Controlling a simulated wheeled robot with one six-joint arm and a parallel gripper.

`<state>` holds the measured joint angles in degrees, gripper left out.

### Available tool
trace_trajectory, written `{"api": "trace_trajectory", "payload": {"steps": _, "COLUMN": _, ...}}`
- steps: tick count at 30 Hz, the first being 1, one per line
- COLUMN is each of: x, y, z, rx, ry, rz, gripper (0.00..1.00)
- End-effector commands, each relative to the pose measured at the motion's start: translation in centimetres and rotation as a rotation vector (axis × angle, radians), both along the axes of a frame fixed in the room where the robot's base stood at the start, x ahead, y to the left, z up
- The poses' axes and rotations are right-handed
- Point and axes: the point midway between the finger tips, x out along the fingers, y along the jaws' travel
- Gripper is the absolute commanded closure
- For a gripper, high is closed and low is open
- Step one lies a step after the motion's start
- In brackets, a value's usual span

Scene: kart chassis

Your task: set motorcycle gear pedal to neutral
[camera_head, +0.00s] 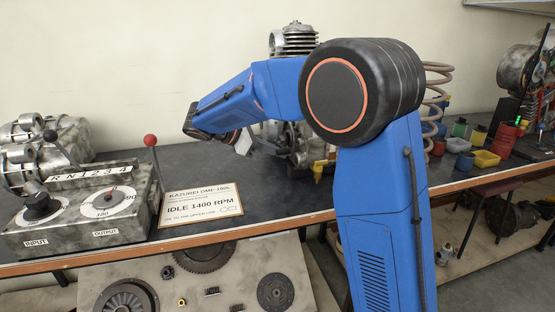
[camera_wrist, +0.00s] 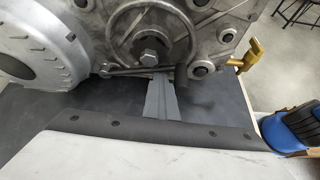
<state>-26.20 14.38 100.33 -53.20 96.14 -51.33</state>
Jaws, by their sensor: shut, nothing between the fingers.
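The motorcycle engine (camera_head: 294,40) stands on the dark bench, partly hidden behind my arm. Its metal casing (camera_wrist: 205,25) fills the top of the wrist view. A thin lever (camera_wrist: 125,71), which looks like the gear pedal, runs nearly level below a hex bolt, with a dark peg (camera_wrist: 181,75) at its right end. My gripper (camera_wrist: 160,76) is shut and empty, its tips at the lever just left of the peg. I cannot tell whether they touch. In the head view my gripper (camera_head: 243,142) points at the engine's lower part.
A brass tap (camera_wrist: 253,55) juts out right of the casing. Small coloured bins (camera_head: 487,159) stand at right.

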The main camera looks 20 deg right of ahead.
Motion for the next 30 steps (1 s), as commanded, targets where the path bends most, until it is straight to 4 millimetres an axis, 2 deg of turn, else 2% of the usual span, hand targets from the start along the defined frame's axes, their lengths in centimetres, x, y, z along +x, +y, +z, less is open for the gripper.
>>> {"api": "trace_trajectory", "payload": {"steps": 9, "x": 0.1, "y": 0.1, "z": 0.5, "rx": -0.002, "ry": -0.01, "rz": 0.002, "gripper": 1.0}}
{"api": "trace_trajectory", "payload": {"steps": 14, "x": 0.2, "y": 1.2, "z": 1.2, "rx": -0.001, "ry": -0.013, "rz": 0.004, "gripper": 1.0}}
{"api": "trace_trajectory", "payload": {"steps": 30, "x": -0.4, "y": 10.3, "z": 5.9, "rx": 0.001, "ry": -0.004, "rz": 0.003, "gripper": 1.0}}
